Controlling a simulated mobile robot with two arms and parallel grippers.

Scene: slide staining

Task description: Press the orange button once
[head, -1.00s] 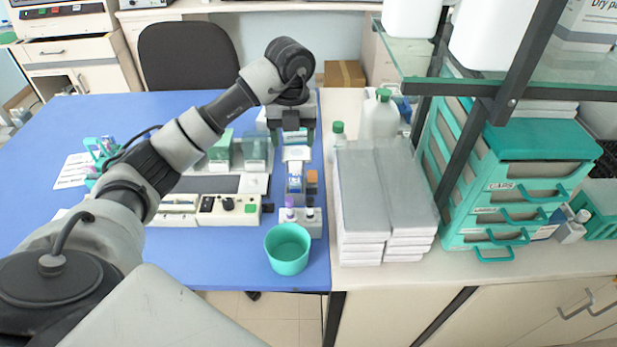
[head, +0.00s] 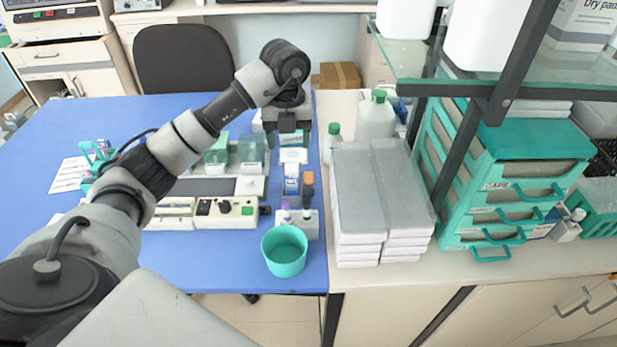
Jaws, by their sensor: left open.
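I cannot make out an orange button for certain. A small orange-topped item (head: 308,179) stands at the right side of the blue mat; I cannot tell if it is a button or a bottle cap. A cream control box (head: 228,214) has a black knob, a green button (head: 247,209) and a dark switch. My left gripper (head: 288,124) is open above the far right of the mat, beyond the orange-topped item and apart from it. Its fingers are small and dark here, and nothing shows between them. My right gripper is out of view.
A teal cup (head: 285,251) stands at the mat's front right edge. Behind it is a small white rack (head: 297,224) with vials. Stacked slide boxes (head: 383,200), a white bottle (head: 375,120) and teal drawers (head: 500,190) fill the right. The mat's left front is under my arm.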

